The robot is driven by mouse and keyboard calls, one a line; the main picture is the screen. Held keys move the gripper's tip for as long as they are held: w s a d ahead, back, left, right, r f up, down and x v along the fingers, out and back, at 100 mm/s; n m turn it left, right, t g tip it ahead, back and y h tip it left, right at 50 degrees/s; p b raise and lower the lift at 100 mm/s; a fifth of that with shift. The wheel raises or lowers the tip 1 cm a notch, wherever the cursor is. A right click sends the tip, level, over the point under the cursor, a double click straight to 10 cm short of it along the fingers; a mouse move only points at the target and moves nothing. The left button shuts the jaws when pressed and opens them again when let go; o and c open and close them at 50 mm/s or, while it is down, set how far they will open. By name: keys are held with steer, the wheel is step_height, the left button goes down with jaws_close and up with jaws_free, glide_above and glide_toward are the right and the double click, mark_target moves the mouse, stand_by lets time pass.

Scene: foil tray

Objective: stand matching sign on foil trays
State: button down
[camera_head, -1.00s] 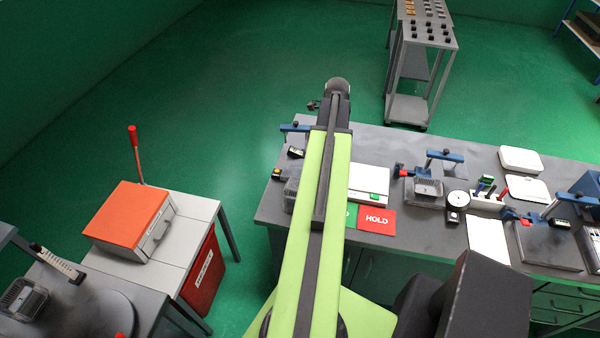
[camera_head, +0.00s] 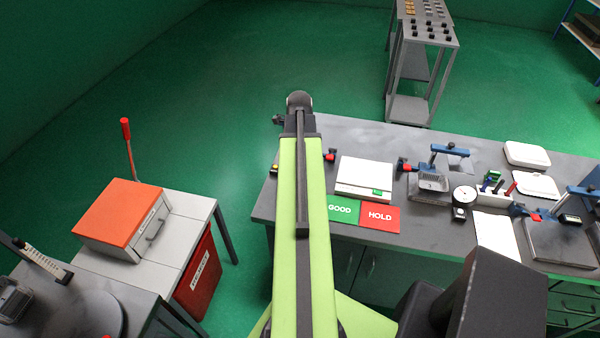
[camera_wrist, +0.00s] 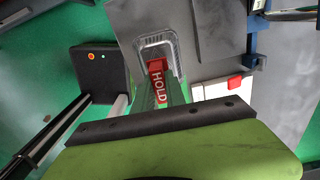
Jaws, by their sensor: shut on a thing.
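In the wrist view my gripper (camera_wrist: 160,92) is shut on a red HOLD sign (camera_wrist: 157,68), which shows between its ribbed fingers. A clear-grey foil tray (camera_wrist: 158,39) lies beneath and beyond the fingertips, and the sign overlaps it in the picture. I cannot tell whether the sign touches the tray. In the head view my arm hides the gripper and this tray. A green GOOD card (camera_head: 341,208) and a red HOLD card (camera_head: 380,218) lie flat on the bench.
A white scale (camera_head: 365,174) stands behind the cards. A dark box with an orange button (camera_wrist: 98,75) is left of the tray. An orange-lidded box (camera_head: 118,212) is on the left table.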

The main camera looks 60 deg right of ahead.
steer(key=shift+f+b, duration=1.65)
steer(key=shift+f, duration=0.4)
steer(key=c, duration=1.4)
jaws_free()
steer(key=shift+r, duration=0.1)
steer(key=shift+o, duration=0.2)
step_height(320, 180, up, 13)
steer(key=p, duration=1.2)
steer(key=shift+f+p, duration=0.2)
steer(key=shift+p, duration=0.2)
steer(key=shift+f, duration=0.15)
